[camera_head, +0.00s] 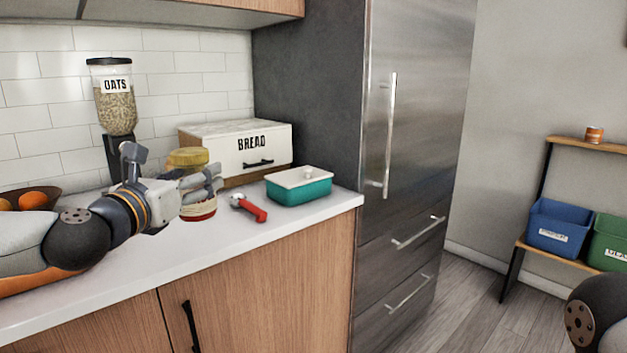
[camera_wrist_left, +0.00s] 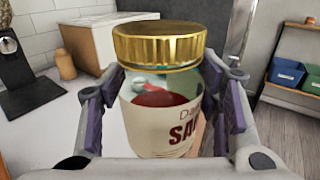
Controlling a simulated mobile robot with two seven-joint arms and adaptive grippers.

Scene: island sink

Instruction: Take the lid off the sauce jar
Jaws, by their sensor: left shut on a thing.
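My left gripper (camera_head: 205,180) comes in from the left and is shut around the jar's body, below the lid. In the left wrist view the jar (camera_wrist_left: 160,125) stands between the two purple-padded fingers of my left gripper (camera_wrist_left: 160,108), with the ribbed gold lid (camera_wrist_left: 160,43) above them. The gripper hides part of the jar in the head view. My right gripper is out of view.
A red-handled tool (camera_head: 249,208) lies just right of the jar, then a teal dish with a white lid (camera_head: 299,190). Behind stand a bread box (camera_head: 240,150) and an oats dispenser (camera_head: 115,105). A fruit bowl (camera_head: 45,190) is at left. The front counter (camera_head: 150,265) is clear.

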